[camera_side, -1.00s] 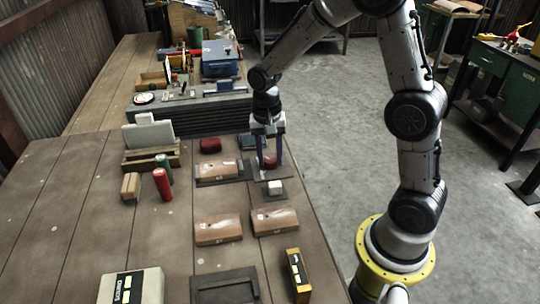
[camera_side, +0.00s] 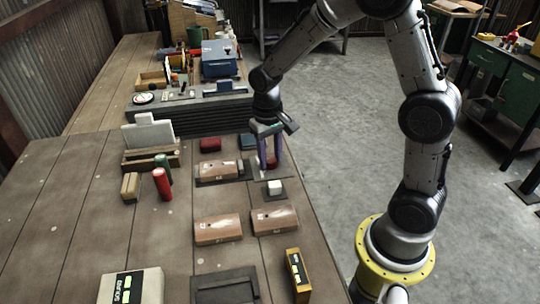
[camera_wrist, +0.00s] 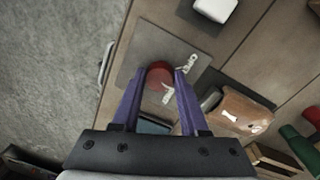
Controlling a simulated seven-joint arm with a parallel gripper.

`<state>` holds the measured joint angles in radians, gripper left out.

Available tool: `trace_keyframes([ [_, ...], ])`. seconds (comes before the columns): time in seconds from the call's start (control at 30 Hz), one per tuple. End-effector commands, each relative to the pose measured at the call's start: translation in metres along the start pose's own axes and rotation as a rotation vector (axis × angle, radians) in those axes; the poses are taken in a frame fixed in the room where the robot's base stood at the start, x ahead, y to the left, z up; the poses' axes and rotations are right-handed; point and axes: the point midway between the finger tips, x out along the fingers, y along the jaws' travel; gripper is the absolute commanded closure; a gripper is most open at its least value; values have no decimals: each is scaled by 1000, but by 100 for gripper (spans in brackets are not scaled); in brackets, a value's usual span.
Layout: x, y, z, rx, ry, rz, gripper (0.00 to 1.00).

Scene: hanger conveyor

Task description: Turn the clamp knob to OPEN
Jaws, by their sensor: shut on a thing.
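The clamp knob (camera_side: 272,162) is a small red round part on a grey plate near the table's right edge. In the wrist view the red knob (camera_wrist: 159,74) sits between my two purple fingertips. My gripper (camera_side: 270,165) points down and is shut on the knob; it also fills the lower wrist view (camera_wrist: 158,80). The grey plate (camera_wrist: 150,43) carries pale markings (camera_wrist: 190,63) to the right of the knob and below it. They are too small to read. My fingers partly hide the knob in the side view.
Left of the gripper is a tan-brown block (camera_side: 218,167) on a dark plate. A white block (camera_side: 275,187) stands just in front. More tan-brown blocks (camera_side: 217,229) lie nearer. Red (camera_side: 162,184) and green (camera_side: 163,166) cylinders stand to the left. Open floor lies right of the table.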

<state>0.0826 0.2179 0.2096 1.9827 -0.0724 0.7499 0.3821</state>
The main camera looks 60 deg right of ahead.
Motion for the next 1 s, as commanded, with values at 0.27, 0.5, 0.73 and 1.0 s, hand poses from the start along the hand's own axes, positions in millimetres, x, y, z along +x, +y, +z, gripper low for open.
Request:
trace_keyframes([
  [0.27, -1, 1, 0, -261, 16, 0, 100],
  [0.5, -2, 2, 0, -488, 27, 0, 100],
  [0.73, -2, 2, 0, -695, 39, 0, 100],
  [1.0, -2, 3, 0, -884, 49, 1, 100],
])
